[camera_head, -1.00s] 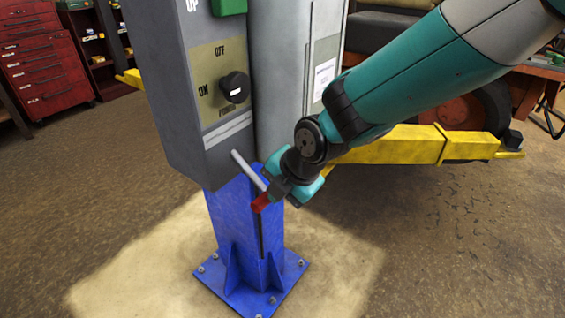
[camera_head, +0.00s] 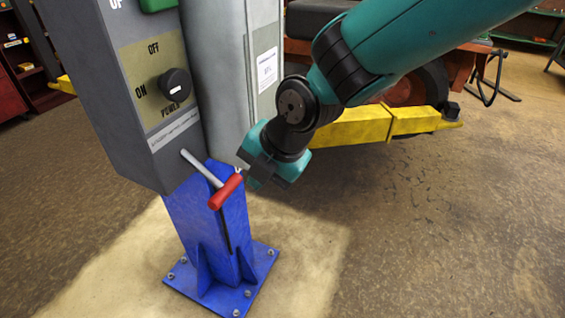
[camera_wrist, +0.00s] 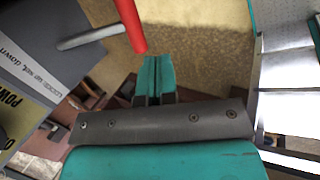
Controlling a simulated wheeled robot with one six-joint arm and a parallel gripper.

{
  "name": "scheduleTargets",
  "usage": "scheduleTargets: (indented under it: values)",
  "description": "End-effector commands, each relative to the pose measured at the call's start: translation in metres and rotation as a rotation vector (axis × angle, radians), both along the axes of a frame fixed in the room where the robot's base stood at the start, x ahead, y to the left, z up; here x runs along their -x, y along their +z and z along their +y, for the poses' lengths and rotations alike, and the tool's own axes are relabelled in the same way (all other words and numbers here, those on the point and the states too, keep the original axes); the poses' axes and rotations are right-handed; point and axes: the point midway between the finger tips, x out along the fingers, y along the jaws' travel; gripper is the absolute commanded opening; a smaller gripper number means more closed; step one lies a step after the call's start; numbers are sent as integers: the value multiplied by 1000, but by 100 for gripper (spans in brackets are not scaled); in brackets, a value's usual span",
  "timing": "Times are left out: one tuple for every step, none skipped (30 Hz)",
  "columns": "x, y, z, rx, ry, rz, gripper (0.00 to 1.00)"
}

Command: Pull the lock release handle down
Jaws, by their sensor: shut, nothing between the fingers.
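The lock release handle is a silver rod with a red crossbar grip (camera_head: 226,191).
The grey control box (camera_head: 110,95) carries a black power knob (camera_head: 175,84) marked ON and OFF. A grey column (camera_head: 228,70) stands beside it. A yellow lift arm (camera_head: 350,128) crosses behind my wrist. Open floor (camera_head: 420,240) lies to the right.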

Motion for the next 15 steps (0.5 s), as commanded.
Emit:
scheduleTargets:
  values:
    - [3, 6, -9, -2, -3, -3, 0]
    - [4, 12, -13, -3, -6, -5, 0]
    - [7, 17, -18, -4, -5, -4, 0]
    - [9, 20, -22, -3, -5, -3, 0]
    - [10, 24, -25, -4, -5, -4, 0]
    - [12, 28, -29, -3, -5, -3, 0]
    - [13, 30, -31, -3, -6, -2, 0]
    - [14, 32, -33, -3, -6, -2, 0]
    - [15, 35, -35, -2, -5, -2, 0]
    - [16, 36, -36, -2, -5, -2, 0]
    - [17, 37, -37, -2, -4, -1, 0]
    - [17, 38, -38, -1, -4, -1, 0]
    - [18, 39, -39, -1, -4, -1, 0]
    - [18, 40, -39, -1, -3, -1, 0]
    - [18, 40, -39, -1, -2, 0, 0]
